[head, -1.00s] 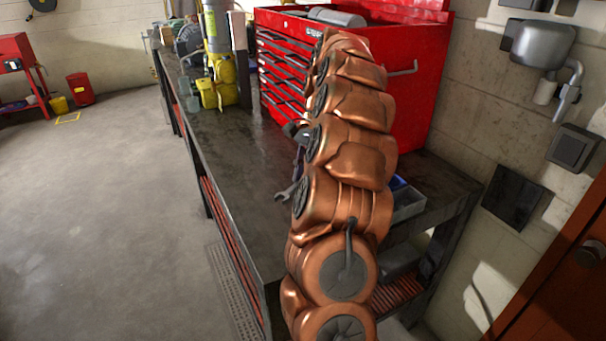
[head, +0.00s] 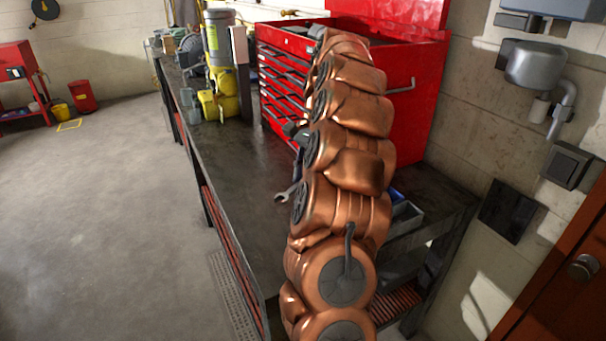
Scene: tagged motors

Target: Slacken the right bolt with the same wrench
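A grey wrench (head: 286,194) shows its open-ended jaw just left of my copper arm, over the dark workbench top (head: 235,165). The rest of the wrench is hidden behind my arm. A small dark part that appears to be my gripper (head: 295,130) peeks out at the arm's left edge, above the wrench. Its fingers are hidden, so I cannot tell whether it is open or holds the wrench. No bolt can be made out in this view.
A red tool chest (head: 400,95) stands on the bench behind my arm. A yellow and grey machine (head: 222,75) stands farther back on the bench. A small bin (head: 407,217) sits right of my arm. The bench's left front is clear.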

